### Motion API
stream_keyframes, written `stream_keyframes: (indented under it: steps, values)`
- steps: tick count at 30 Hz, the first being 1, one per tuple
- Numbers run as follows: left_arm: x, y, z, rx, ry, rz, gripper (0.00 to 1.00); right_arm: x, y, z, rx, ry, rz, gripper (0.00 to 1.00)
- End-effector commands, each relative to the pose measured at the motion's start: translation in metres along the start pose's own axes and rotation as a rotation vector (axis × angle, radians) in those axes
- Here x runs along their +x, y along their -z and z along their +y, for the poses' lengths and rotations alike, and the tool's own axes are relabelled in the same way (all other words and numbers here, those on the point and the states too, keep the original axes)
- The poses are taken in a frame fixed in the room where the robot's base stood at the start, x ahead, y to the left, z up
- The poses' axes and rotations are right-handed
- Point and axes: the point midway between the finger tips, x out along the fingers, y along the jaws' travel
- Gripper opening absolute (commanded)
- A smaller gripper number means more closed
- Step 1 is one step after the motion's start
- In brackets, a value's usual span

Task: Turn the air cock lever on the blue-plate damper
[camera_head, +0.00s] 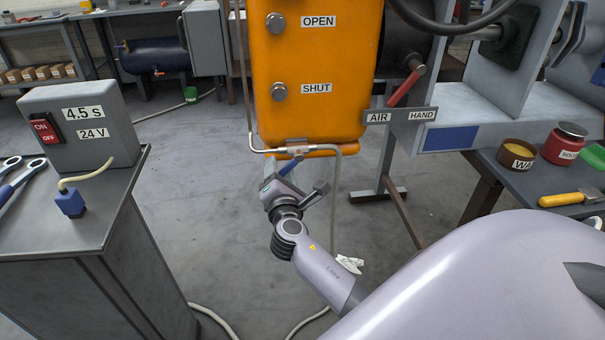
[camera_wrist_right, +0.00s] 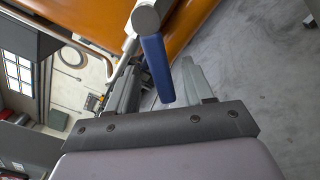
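The air cock (camera_head: 296,146) sits on the grey pipe under the orange damper body (camera_head: 310,110). Its blue lever (camera_head: 291,165) hangs below it, tilted down to the left. A blue plate (camera_head: 450,138) is on the grey frame right of the orange body. My right gripper (camera_head: 282,180) is just below the air cock. In the right wrist view, the blue lever (camera_wrist_right: 157,68) reaches down between the two fingers of my right gripper (camera_wrist_right: 160,82). The fingers are open, with visible gaps beside the lever. My left gripper is not in view.
A red lever (camera_head: 405,88) stands above the AIR/HAND label (camera_head: 400,116). A grey switch box (camera_head: 83,125) stands on the left cabinet. A side table at right carries a red pot (camera_head: 563,144) and a WAX tin (camera_head: 517,153). The pipe (camera_head: 337,190) runs down close beside my right gripper.

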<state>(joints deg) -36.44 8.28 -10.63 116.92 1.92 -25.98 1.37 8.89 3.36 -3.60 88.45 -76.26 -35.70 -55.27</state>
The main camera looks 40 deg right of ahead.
Motion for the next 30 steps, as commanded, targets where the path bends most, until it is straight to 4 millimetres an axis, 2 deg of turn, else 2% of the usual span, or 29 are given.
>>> stream_keyframes:
  steps: [8, 24, 30]
  values:
    - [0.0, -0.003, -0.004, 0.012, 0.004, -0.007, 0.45, -0.001, 0.001, 0.0, 0.003, 0.0, 0.002, 0.51]
    - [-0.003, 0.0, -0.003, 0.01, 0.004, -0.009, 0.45, -0.02, 0.001, 0.001, 0.003, -0.001, 0.003, 0.51]
    - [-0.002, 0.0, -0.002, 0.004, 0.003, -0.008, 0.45, -0.021, 0.001, 0.0, 0.004, 0.0, 0.002, 0.51]
